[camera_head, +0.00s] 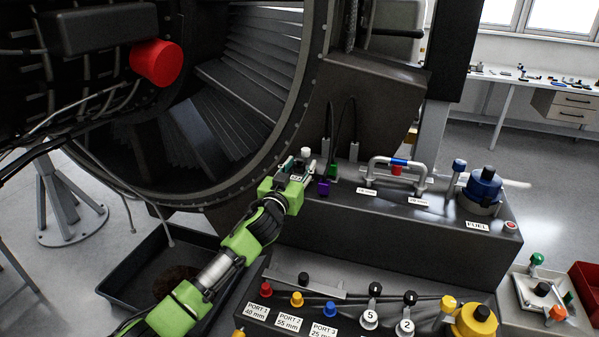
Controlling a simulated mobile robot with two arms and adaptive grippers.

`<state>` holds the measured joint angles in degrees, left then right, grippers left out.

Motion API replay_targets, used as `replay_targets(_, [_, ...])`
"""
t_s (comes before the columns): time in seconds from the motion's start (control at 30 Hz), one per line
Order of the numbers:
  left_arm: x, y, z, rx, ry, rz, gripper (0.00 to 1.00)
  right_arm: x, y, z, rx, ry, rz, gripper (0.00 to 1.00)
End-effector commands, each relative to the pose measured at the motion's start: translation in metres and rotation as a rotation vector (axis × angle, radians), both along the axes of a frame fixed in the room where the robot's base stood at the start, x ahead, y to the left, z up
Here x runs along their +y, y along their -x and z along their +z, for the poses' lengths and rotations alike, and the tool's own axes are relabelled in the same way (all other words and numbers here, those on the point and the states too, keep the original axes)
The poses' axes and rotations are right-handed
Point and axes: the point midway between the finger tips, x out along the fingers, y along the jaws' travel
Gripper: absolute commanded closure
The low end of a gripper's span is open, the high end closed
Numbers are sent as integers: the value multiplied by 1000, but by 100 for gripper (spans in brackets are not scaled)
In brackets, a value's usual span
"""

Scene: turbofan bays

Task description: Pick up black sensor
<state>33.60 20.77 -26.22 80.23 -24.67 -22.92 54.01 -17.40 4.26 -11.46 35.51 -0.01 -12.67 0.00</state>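Several black-topped parts show, and I cannot tell which is the black sensor. A small black cap (304,278) stands at the back of the front block. Two black-topped grey fittings stand on that block, one marked 5 (375,289) and one marked 2 (409,298). A black round part (542,289) sits on the white tray at the right. My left gripper (295,168), green and dark, is at the left end of the rear block, beside a white-capped post (305,152). Its fingertips are small here, so its opening is unclear. My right gripper is not in view.
The rear block (420,235) carries a bent pipe (395,165) and a blue fuel cap (484,188). The front block (345,333) has coloured port plugs. The turbofan casing (318,60) rises behind my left arm. A dark drip tray (125,262) lies on the floor.

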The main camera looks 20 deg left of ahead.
Motion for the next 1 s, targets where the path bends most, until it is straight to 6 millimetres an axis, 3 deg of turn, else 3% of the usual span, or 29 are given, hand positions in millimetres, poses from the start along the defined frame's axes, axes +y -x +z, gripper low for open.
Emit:
replay_targets(0.17, [0,0,0,0,0,0,62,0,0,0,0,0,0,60])
replay_targets(0.3, [0,0,0,0,0,0,96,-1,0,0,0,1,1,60])
replay_targets(0.33, [0,0,0,0,0,0,100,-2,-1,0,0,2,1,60])
replay_targets(0.7, [1,0,5,-2,0,1,100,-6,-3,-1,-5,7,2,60])
replay_targets(1.0, [0,0,59,-7,0,0,100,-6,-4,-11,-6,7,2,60])
